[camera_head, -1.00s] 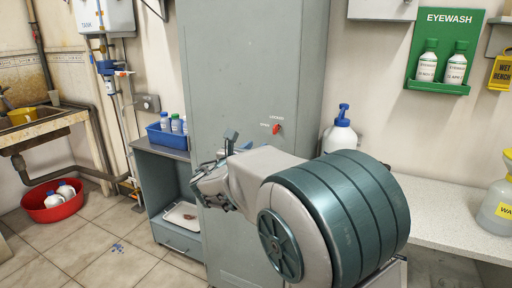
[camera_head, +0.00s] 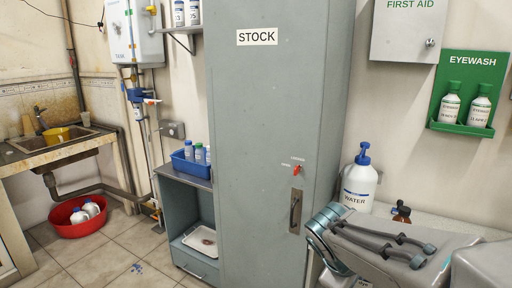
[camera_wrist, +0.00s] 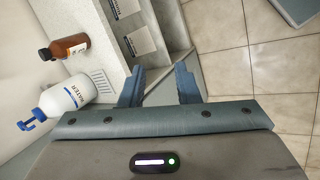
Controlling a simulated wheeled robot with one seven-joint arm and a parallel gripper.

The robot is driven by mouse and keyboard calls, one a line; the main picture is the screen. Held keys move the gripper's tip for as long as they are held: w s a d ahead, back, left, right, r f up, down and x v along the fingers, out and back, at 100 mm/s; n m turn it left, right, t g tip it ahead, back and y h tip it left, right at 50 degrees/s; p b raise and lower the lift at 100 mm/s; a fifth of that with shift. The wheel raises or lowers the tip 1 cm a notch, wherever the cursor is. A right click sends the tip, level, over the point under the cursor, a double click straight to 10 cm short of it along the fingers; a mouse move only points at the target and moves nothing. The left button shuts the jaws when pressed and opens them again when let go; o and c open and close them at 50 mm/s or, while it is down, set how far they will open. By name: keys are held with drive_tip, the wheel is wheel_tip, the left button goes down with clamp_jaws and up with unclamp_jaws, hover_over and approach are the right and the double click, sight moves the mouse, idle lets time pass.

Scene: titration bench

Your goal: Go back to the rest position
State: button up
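My gripper (camera_wrist: 159,84) shows in the wrist view with its two blue-grey fingers well apart and nothing between them. In the head view my arm is folded at the lower right, beside the tall grey STOCK cabinet (camera_head: 262,120), and the fingers cannot be made out there. The white WATER bottle (camera_head: 359,187) with a blue pump stands on the counter behind my arm. It also shows in the wrist view (camera_wrist: 68,98), left of the fingers, near a brown bottle (camera_wrist: 66,46). The brown bottle is partly hidden by my arm in the head view (camera_head: 402,215).
A light counter (camera_head: 440,224) runs along the right wall. A low side unit (camera_head: 180,210) left of the cabinet holds a blue bin (camera_head: 182,163) and a white tray (camera_head: 192,239). A red basin (camera_head: 63,216) sits on the floor by the sink. Tiled floor is open at lower left.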

drive_tip(key=s+a+m+y+p, duration=0.2)
drive_tip(key=s+a+m+y, duration=0.2)
drive_tip(key=s+m, duration=0.4)
drive_tip(key=shift+s+a+m+g+y+p, duration=0.3)
drive_tip(key=shift+a+y, duration=0.1)
drive_tip(key=shift+a, duration=0.1)
drive_tip(key=shift+r, duration=0.1)
